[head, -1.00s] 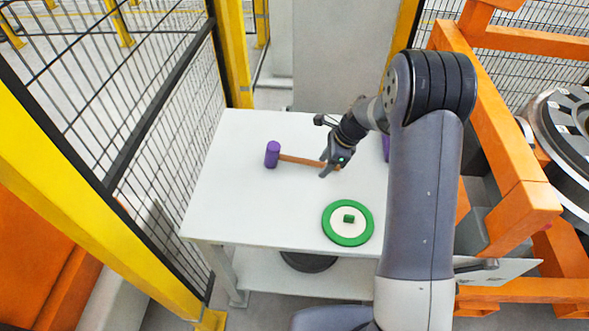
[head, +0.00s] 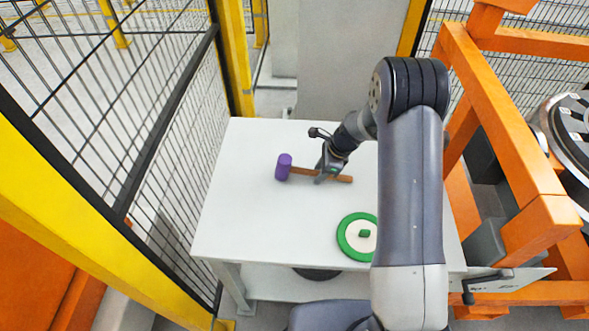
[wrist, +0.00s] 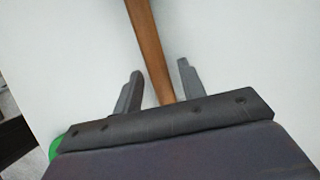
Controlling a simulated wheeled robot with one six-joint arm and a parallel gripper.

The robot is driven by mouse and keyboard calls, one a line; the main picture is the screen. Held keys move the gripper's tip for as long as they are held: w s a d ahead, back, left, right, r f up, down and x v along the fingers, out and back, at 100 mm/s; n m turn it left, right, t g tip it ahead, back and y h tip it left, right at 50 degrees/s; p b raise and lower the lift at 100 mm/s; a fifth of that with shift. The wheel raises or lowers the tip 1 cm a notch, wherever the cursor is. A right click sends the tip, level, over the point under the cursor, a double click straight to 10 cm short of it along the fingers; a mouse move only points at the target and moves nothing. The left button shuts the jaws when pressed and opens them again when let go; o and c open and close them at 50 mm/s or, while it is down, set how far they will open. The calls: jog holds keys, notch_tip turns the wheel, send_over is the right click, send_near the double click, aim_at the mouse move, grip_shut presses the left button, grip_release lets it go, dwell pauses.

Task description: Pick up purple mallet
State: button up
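The purple mallet (head: 284,167) lies on the white table, its head to the left and its brown handle pointing right. My gripper (head: 321,176) is at the handle, about midway along it. In the wrist view, the handle (wrist: 147,45) runs between the two fingers of my gripper (wrist: 160,75). The fingers are apart, with a gap on both sides of the handle, so the gripper is open. The mallet head is outside the wrist view.
A green ring-shaped disc (head: 348,246) with a pale centre lies at the table's front, partly behind my arm. The white table (head: 245,215) is bare on its left. A mesh fence (head: 165,150) stands left, an orange frame (head: 500,130) right.

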grip_shut()
dwell(0.3)
